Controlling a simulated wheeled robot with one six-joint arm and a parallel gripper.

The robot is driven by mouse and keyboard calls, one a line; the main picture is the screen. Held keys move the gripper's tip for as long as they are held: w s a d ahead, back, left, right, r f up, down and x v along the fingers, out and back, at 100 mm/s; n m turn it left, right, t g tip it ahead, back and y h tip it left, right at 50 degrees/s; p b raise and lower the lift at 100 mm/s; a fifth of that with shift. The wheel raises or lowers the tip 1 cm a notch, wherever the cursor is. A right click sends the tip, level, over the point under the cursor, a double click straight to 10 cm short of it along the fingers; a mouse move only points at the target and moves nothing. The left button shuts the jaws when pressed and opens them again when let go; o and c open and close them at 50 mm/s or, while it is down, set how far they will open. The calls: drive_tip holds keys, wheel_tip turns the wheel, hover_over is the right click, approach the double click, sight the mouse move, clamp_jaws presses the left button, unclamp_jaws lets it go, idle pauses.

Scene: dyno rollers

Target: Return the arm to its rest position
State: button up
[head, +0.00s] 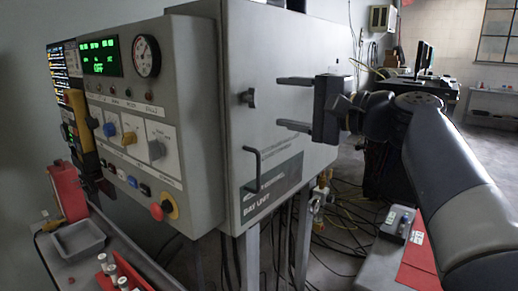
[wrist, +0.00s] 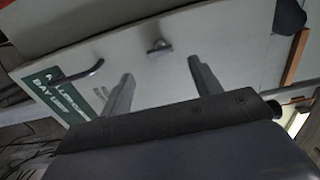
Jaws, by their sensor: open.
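My gripper (head: 284,103) is at the end of my arm, which reaches in from the right in the head view. Its two fingers are spread apart with nothing between them, pointing left at the door of the grey cabinet (head: 305,60). In the wrist view my gripper (wrist: 160,85) also shows open and empty. The cabinet door has a small latch knob (head: 249,97) and a bent handle (head: 252,168). Both also show in the wrist view, the knob (wrist: 158,46) ahead of the fingers and the handle (wrist: 80,72) to the left. The fingers look apart from both. The door looks shut.
The control panel (head: 130,120) faces left, with dials and a red button (head: 158,211). A grey tray (head: 80,238) and several small cylinders stand on a bench at lower left. Cables (head: 335,235) lie on the floor. A red sheet (head: 416,265) lies on a surface at lower right.

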sight(257, 98)
drive_tip(key=v, duration=0.5)
drive_tip(key=x, duration=1.1)
drive_tip(key=shift+w+a+p, duration=0.15)
drive_tip(key=shift+a+p, duration=0.15)
drive_tip(key=shift+a, duration=0.05)
drive_tip(key=shift+d+r+m+p, duration=0.1)
drive_tip(key=shift+r+m+p, duration=0.1)
drive_tip(key=shift+m+p, duration=0.35)
drive_tip(key=shift+d+r+m+p, duration=0.1)
drive_tip(key=shift+m+p, duration=0.65)
drive_tip(key=shift+p, duration=0.25)
drive_tip(key=m+p, duration=0.3)
drive_tip(key=p, duration=0.1)
drive_tip(key=shift+m, duration=0.3)
drive_tip(key=m+p, duration=0.3)
drive_tip(key=p, duration=0.1)
drive_tip(key=shift+m, duration=0.3)
drive_tip(key=m+p, duration=0.5)
drive_tip(key=p, duration=0.3)
drive_tip(key=shift+m, duration=0.3)
drive_tip(key=m+p, duration=0.2)
drive_tip(key=shift+p, duration=0.35)
drive_tip(key=shift+f+m+p, duration=0.25)
drive_tip(key=shift+m+p, duration=0.05)
